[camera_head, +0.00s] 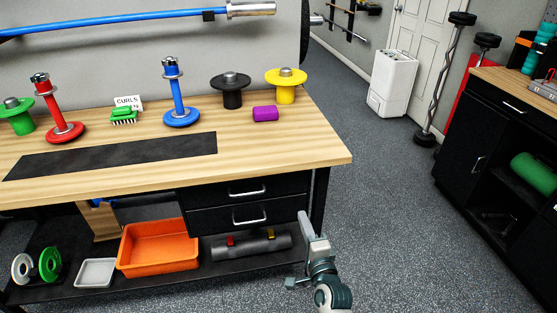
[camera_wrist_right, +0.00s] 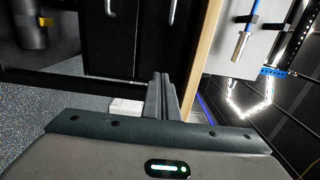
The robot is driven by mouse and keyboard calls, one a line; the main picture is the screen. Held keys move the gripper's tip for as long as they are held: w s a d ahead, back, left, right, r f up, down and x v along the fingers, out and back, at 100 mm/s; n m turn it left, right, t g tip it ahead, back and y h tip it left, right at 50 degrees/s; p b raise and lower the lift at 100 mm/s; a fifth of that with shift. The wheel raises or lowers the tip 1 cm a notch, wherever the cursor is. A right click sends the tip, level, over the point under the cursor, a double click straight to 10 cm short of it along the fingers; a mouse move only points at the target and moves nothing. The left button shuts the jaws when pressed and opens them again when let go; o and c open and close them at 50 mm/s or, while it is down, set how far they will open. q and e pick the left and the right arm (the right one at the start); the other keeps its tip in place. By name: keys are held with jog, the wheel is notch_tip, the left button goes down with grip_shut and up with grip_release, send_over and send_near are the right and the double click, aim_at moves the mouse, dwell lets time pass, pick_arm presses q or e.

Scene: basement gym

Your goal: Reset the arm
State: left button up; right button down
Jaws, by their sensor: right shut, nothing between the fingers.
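My right gripper (camera_head: 305,216) is in front of the workbench's right front corner in the head view, beside the drawers and below the tabletop level. In the right wrist view its two fingers (camera_wrist_right: 162,92) are together, with nothing between them. It appears clear of the bench, though the exact gap cannot be told. My left arm and gripper are not in view.
The wooden workbench (camera_head: 270,146) carries colored weight stands and a purple cylinder (camera_head: 265,114). An orange bin (camera_head: 158,259) and a grey roll (camera_head: 262,246) lie on its lower shelf. A black cabinet (camera_head: 462,150) stands right. The floor (camera_head: 400,230) between is clear.

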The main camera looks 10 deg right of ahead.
jog(key=s+a+f+n+g, duration=0.1)
jog(key=s+f+n+g, duration=0.2)
jog(key=f, duration=0.6)
jog(key=s+a+f+n+g+y, duration=0.1)
jog(key=s+f+n, duration=0.3)
jog(key=s+f, duration=0.3)
jog(key=s+a+f+n+g, duration=0.1)
jog(key=s+f+n+g, duration=0.15)
jog(key=f, duration=0.75)
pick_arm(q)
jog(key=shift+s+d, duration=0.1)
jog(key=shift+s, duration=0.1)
pick_arm(e)
jog(key=s+d+f+n+g, duration=0.2)
jog(key=s+f+n, duration=0.3)
jog(key=s+f, duration=0.4)
jog(key=s+d+f+n+g, duration=0.1)
jog(key=s+f+n+g, duration=0.3)
jog(key=s+f, duration=0.6)
jog(key=shift+s+d+n, duration=0.4)
jog(key=shift+s+n, duration=0.25)
jog(key=shift+s, duration=2.3)
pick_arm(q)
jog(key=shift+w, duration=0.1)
pick_arm(e)
jog(key=shift+f, duration=0.1)
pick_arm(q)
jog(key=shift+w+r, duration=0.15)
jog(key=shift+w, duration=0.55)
